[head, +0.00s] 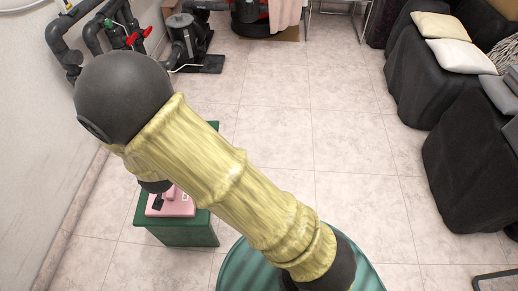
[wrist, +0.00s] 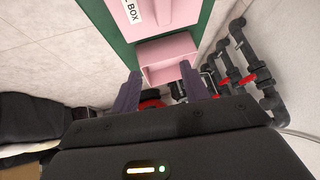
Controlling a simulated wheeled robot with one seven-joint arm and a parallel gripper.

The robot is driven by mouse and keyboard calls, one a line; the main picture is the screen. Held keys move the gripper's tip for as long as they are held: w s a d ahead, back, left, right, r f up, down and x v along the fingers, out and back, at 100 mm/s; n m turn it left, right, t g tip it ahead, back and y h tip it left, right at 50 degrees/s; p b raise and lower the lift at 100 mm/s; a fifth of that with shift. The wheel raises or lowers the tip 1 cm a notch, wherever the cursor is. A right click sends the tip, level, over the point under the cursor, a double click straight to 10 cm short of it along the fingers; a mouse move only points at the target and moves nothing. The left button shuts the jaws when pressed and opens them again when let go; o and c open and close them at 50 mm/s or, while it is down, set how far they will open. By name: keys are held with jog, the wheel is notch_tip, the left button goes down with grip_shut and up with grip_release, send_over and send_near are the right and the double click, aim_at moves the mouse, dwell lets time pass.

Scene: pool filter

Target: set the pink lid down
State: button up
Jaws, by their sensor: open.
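A pink piece with a white label reading "BOX" (wrist: 165,14) lies over a green surface in the wrist view. A raised pink block with a shallow recessed face (wrist: 168,55) adjoins it, near my fingertips; I cannot tell which part is the lid. My gripper (wrist: 162,82) is open, its two dark fingers apart on either side of the block's near edge, with nothing clearly held. In the head view, pink shows (head: 179,207) on the green stand, partly hidden by my arm.
The green stand (head: 183,234) is on the tiled floor near the left wall. Dark pipes with red valves (head: 132,38) and a pump (head: 186,40) are behind it. Black-draped furniture with cushions (head: 462,55) lines the right. The middle floor is clear.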

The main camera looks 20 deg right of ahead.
jog(key=s+d+r+n+g+y, duration=0.1)
jog(key=d+r+g, duration=0.2)
jog(key=d+r, duration=0.6)
jog(key=s+d+r+n+g, duration=0.1)
jog(key=s+d, duration=0.4)
jog(key=d, duration=0.3)
jog(key=s+d+r+g, duration=0.1)
jog(key=s+d+r, duration=0.1)
jog(key=s+d, duration=0.3)
jog(key=d, duration=0.3)
jog(key=shift+d+r+n+h, duration=0.25)
jog(key=shift+d+n+h, duration=0.05)
jog(key=shift+n+h, duration=0.1)
jog(key=p+v, duration=0.2)
jog(key=w+p+v, duration=0.1)
jog(key=p+v, duration=0.1)
jog(key=shift+r+p, duration=0.35)
jog(key=shift+r, duration=0.05)
jog(key=shift+c, duration=1)
jog(key=shift+a, duration=0.15)
